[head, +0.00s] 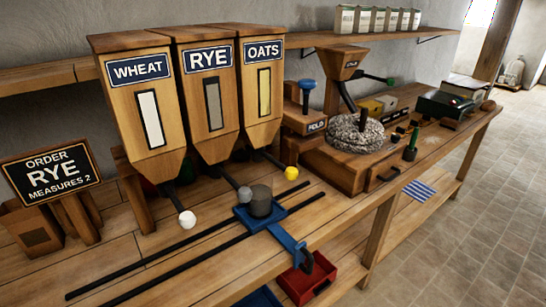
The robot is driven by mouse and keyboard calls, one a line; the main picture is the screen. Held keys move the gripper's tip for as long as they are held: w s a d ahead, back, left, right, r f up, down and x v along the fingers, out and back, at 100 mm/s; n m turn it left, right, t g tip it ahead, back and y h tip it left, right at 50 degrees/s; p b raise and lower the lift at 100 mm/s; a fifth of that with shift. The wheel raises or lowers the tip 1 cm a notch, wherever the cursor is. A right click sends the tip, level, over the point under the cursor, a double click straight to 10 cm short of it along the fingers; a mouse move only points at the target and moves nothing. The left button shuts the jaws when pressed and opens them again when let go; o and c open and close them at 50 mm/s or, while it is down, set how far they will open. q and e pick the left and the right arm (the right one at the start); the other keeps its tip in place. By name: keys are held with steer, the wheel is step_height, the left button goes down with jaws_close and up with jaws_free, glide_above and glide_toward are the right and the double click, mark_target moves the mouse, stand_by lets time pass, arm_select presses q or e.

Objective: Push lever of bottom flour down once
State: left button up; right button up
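Three wooden hoppers stand side by side on the bench, labelled WHEAT (125,105), RYE (228,120) and OATS (278,105). Each has a dark lever sloping down at its front, ending in a ball. The wheat lever ball (187,219) is white, the rye lever ball (244,194) is grey and the oats lever ball (291,173) is yellow. No hopper carries the word "bottom". A blue carriage (272,226) on dark rails holds a dark grey cup (261,201), close to the rye ball. Neither gripper is in view.
An order board (52,174) reads RYE, MEASURES 2. A round millstone (354,133) stands right of the hoppers, near a HOLD label. A red bin (306,281) sits below the bench front. The bench left of the carriage is mostly clear around the rails.

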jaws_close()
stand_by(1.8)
